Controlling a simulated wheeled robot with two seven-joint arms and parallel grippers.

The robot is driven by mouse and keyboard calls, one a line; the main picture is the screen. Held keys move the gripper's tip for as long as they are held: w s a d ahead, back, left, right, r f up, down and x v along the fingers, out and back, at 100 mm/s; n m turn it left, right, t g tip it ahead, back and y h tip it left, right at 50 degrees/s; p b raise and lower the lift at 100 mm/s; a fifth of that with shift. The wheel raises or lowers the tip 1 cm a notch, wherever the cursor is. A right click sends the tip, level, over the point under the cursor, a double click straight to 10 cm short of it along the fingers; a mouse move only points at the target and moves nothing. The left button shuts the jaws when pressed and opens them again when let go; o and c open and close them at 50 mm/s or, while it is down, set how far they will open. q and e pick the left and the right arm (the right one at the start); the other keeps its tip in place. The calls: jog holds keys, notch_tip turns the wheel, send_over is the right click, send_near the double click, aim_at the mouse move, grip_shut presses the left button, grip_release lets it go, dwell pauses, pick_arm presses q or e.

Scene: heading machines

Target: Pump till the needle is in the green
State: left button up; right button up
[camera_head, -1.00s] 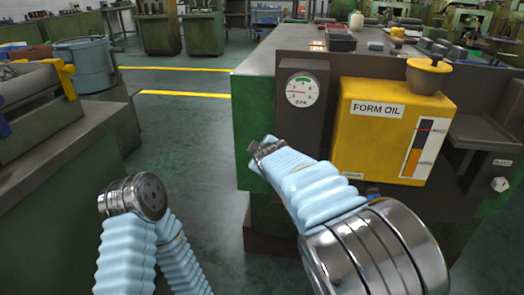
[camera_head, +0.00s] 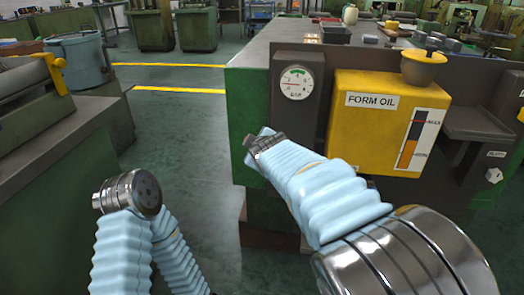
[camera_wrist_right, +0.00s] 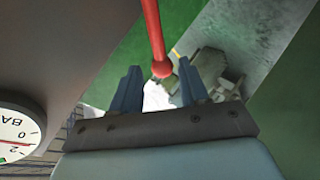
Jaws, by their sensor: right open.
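The round white pressure gauge (camera_head: 296,84) is on the grey front panel, with a green arc at its top. Its needle is small and looks to point left, outside the green. Part of the gauge (camera_wrist_right: 18,135) also shows at the left of the right wrist view. A red lever with a ball end (camera_wrist_right: 162,69) comes down from the top there. My right gripper (camera_wrist_right: 160,78) is open, its blue fingers on either side of the ball's image; I cannot tell whether they touch it. In the head view the right gripper and lever are hidden. My left gripper is out of view.
A yellow FORM OIL tank (camera_head: 385,125) is right of the gauge on the machine, with a yellow funnel cup (camera_head: 424,68) on top. A green-sided bench (camera_head: 50,150) with a blue bucket (camera_head: 78,62) stands left. Open floor (camera_head: 190,125) lies between.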

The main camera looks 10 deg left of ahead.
jog(key=v, duration=0.9)
jog(key=shift+s+r+b, duration=0.15)
jog(key=shift+s+b, duration=0.15)
jog(key=shift+b, duration=0.1)
jog(key=shift+c, duration=1.4)
